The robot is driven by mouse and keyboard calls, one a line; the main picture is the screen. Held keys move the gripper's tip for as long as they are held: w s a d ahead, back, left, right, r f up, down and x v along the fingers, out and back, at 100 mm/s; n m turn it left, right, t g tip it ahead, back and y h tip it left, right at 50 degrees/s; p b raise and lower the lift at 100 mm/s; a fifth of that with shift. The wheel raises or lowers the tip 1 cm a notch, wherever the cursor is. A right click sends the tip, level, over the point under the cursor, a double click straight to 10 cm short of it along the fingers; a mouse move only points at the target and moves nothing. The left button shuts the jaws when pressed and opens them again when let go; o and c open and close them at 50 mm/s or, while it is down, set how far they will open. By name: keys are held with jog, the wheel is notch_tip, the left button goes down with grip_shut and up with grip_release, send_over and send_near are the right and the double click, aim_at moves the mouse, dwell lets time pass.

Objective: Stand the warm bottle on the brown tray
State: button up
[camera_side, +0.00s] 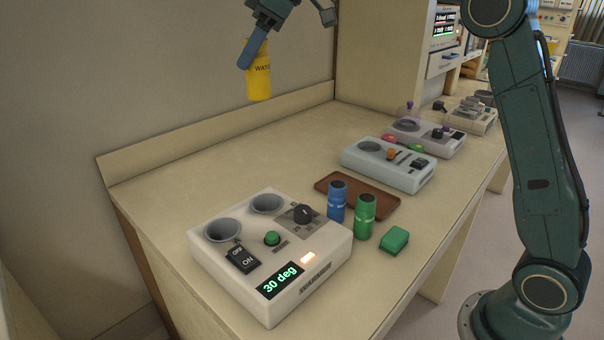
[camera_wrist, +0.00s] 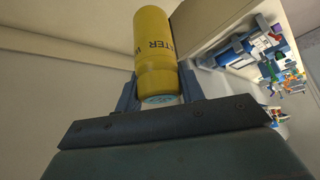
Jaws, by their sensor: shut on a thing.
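My gripper (camera_side: 254,54) is shut on a yellow bottle (camera_side: 260,82) with dark lettering that reads in part "WAT". It holds the bottle nearly upright, high above the back of the bench. In the wrist view the bottle (camera_wrist: 154,52) sits between the two fingers (camera_wrist: 158,90). The brown tray (camera_side: 380,205) lies flat on the bench behind a blue bottle (camera_side: 337,203) and a green bottle (camera_side: 365,218). The warmer (camera_side: 315,272) stands at the front left, its display reading "30 deg". Both its round wells (camera_side: 222,231) look empty.
A green block (camera_side: 394,241) lies in front of the tray, beside the green bottle. A white device (camera_side: 390,165) with an orange knob stands behind the tray, and more devices (camera_side: 428,138) stand farther back. The bench's left rear (camera_side: 230,160) is clear.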

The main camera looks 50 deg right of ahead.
jog(key=shift+w+d+m, duration=0.15)
jog(key=shift+m, duration=0.15)
jog(key=shift+w+d+f+m+t+h, duration=0.2)
jog(key=shift+w+d+m+t+h, duration=0.2)
jog(key=shift+m, duration=0.2)
jog(key=d+f+m+t+h, duration=0.1)
jog(key=d+f+m+h, duration=0.45)
jog(key=d+m, duration=0.65)
jog(key=s+d+f+m+g+h, duration=0.1)
jog(key=s+d+f+m, duration=0.1)
jog(key=s+d, duration=0.35)
jog(key=s+d+f+m+g+h, duration=0.1)
jog(key=s+d+f+m+h, duration=0.15)
jog(key=d, duration=0.55)
jog(key=shift+n+y, duration=0.25)
jog(key=shift+y, duration=0.05)
jog(key=shift+s+a+f, duration=0.15)
jog(key=shift+f, duration=4.95)
jog(key=shift+s+a+f, duration=0.1)
jog(key=shift+s+f, duration=0.05)
jog(key=shift+f, duration=4.9)
jog(key=shift+f, duration=0.15)
jog(key=o, duration=1.1)
jog(key=shift+o, duration=0.2)
